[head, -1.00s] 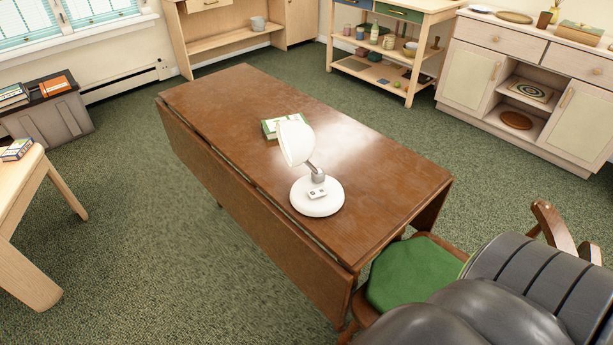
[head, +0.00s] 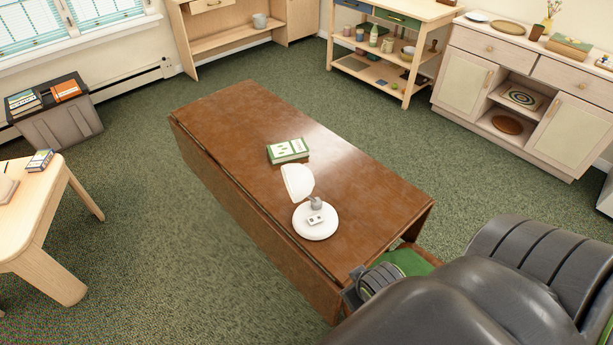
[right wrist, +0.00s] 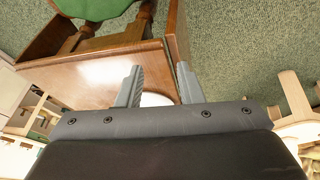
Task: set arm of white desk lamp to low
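The white desk lamp (head: 316,221) stands upright on the brown drop-leaf table (head: 247,130), toward its near end. Its round base has small controls on top, and a short grey joint carries the white head (head: 297,181), which tilts up and left. My right gripper (head: 352,291) is low by the table's near corner, apart from the lamp and partly hidden by my arm. In the right wrist view its two fingers (right wrist: 158,80) are spread and empty, and a white sliver of what looks like the lamp base (right wrist: 157,99) shows beyond them. My left gripper is out of view.
A green and white book (head: 288,150) lies behind the lamp. A green-seated chair (head: 408,262) is at the table's near right end, partly behind my arm. A pale wooden table (head: 30,205) stands at left. Green carpet between them is clear.

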